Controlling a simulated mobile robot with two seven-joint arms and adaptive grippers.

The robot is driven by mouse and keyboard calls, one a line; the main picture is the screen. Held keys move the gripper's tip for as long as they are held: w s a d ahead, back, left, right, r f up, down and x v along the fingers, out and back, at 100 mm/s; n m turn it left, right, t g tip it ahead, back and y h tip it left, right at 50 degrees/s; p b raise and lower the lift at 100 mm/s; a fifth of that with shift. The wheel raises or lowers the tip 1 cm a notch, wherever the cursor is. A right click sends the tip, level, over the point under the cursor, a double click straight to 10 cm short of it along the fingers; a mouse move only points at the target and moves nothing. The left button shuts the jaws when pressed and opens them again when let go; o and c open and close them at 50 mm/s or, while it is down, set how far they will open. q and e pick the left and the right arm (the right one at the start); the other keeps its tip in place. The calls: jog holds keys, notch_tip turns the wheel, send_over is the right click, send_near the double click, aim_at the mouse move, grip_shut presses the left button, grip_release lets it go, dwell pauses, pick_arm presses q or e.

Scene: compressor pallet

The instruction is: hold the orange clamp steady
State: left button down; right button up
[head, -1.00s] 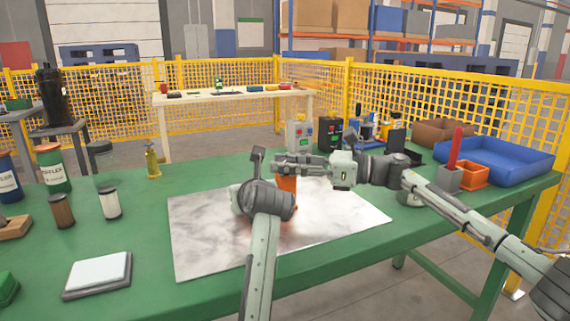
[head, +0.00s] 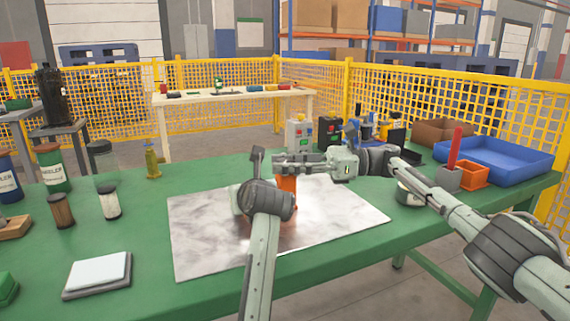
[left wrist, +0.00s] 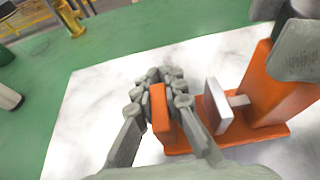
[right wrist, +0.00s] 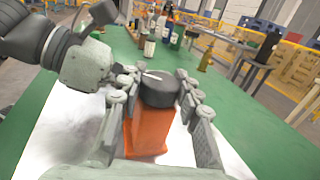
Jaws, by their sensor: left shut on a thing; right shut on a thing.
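The orange clamp (head: 287,190) stands on a pale metal sheet on the green table, partly hidden by my left wrist in the head view. In the left wrist view my left gripper (left wrist: 160,88) is shut on the clamp's upright orange plate (left wrist: 160,112). A pale jaw pad (left wrist: 218,105) and the taller orange block (left wrist: 272,92) stand to its right, on the same orange base. My right gripper (right wrist: 155,85) has its fingers either side of a dark round knob (right wrist: 158,90) above the orange block, shut on it. The left fingertips are hidden in the head view.
A control box with buttons (head: 299,134) stands behind the clamp. A blue tray (head: 495,160) and a small orange bin (head: 473,175) are at right. Jars (head: 108,203) and a white-topped pad (head: 99,271) are at left. The front of the metal sheet (head: 215,255) is bare.

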jog(key=o, duration=1.2)
jog(key=d, duration=0.7)
jog(key=shift+w+d, duration=0.2)
jog(key=shift+w, duration=0.15)
